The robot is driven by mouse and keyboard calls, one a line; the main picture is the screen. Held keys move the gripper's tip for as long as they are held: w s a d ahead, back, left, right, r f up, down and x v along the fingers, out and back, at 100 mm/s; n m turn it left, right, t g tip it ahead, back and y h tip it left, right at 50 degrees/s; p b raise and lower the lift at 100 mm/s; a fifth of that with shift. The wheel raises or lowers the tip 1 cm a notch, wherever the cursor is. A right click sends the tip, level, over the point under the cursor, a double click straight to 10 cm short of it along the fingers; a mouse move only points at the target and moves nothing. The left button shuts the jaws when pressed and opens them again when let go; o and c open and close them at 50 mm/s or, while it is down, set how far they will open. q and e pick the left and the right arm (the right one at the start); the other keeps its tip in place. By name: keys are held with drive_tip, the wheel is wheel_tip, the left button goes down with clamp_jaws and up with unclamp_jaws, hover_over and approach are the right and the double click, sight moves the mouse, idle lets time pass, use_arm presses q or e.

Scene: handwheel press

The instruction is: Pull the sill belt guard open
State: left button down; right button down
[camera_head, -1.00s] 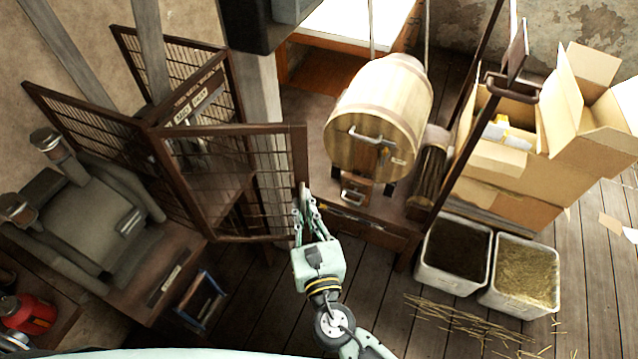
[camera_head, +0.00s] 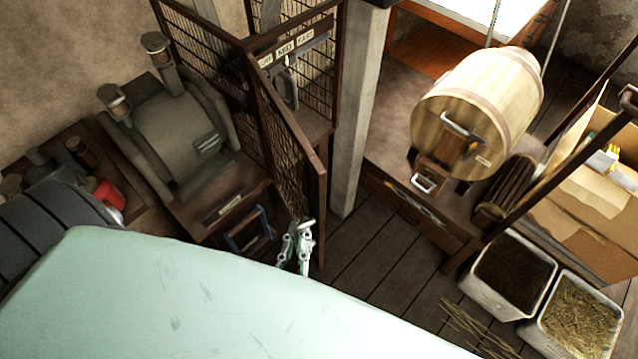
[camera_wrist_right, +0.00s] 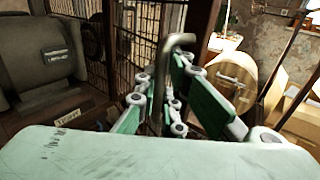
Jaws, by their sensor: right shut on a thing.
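The belt guard (camera_head: 288,133) is a dark-framed mesh panel, seen nearly edge-on in the head view. It stands out from the dark mesh enclosure, hinged side at the back and free edge towards me. My right gripper (camera_head: 300,238) is at the lower part of that free edge, partly hidden by my own pale green body. In the right wrist view, a curved grey bar handle (camera_wrist_right: 172,45) rises between the fingers of my right gripper (camera_wrist_right: 166,98), which is shut on it. The guard's mesh (camera_wrist_right: 123,50) shows behind the handle. My left gripper is not in view.
A grey machine (camera_head: 180,135) stands left of the guard. A grey post (camera_head: 353,110) and a wooden barrel (camera_head: 475,115) on a bench are to the right. Two bins (camera_head: 512,275) stand on the floor at right. Bare floor (camera_head: 375,265) lies right of the guard.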

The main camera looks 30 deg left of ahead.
drive_tip(key=shift+s+a, duration=0.55)
drive_tip(key=c, duration=1.8)
unclamp_jaws()
drive_tip(key=shift+s, duration=0.1)
drive_tip(key=shift+c, duration=0.2)
